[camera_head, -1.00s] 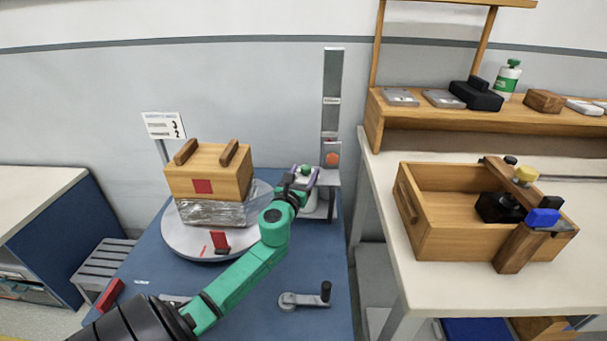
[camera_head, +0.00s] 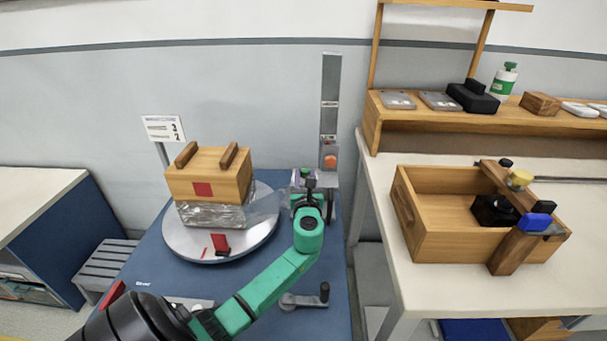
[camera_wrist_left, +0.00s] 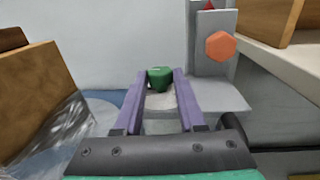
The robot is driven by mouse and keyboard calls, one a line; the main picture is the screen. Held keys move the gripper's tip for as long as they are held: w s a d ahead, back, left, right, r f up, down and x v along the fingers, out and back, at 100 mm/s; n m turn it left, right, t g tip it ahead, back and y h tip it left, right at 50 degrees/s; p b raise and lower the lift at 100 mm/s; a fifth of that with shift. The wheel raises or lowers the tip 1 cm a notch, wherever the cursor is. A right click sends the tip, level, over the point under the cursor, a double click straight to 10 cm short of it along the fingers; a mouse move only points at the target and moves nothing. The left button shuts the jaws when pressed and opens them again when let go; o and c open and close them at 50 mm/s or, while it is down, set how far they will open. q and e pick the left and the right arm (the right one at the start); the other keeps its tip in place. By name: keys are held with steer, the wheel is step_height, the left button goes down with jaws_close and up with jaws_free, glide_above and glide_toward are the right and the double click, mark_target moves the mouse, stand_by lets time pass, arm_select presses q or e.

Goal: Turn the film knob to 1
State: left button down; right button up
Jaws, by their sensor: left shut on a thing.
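My left gripper (camera_head: 306,178) is at the foot of the grey mast. Its purple fingers (camera_wrist_left: 160,76) are shut on a green knob (camera_wrist_left: 160,80), one finger on each side, in the left wrist view. The knob sits on top of a pale holder, mostly hidden behind the gripper in the head view. I cannot read any mark on the knob. A sign (camera_head: 163,128) at the back left shows the figures 3 above 2; its small text is unreadable. My right gripper is not in view.
A wooden box (camera_head: 208,174) wrapped in film stands on the round turntable (camera_head: 190,248), left of my arm. The mast (camera_head: 331,100) carries an orange hexagonal knob (camera_wrist_left: 220,46). A crank (camera_head: 304,299) lies to the front. A bench with an open wooden crate (camera_head: 450,240) is at right.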

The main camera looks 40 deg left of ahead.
arm_select(q)
steer(key=shift+w+d+n+g+y, duration=0.15)
steer(key=shift+n+g+y, duration=0.75)
steer(key=shift+g, duration=0.2)
steer(key=shift+w+d+n+g+y, duration=0.1)
steer(key=shift+w+n+g+y, duration=0.05)
steer(key=shift+n+g+y, duration=0.85)
steer(key=shift+b, duration=0.3)
steer(key=c, duration=0.5)
jaws_free()
steer(key=v, duration=1.4)
steer(key=shift+d+r, duration=0.15)
steer(key=shift+d, duration=0.1)
steer(key=shift+s, duration=0.1)
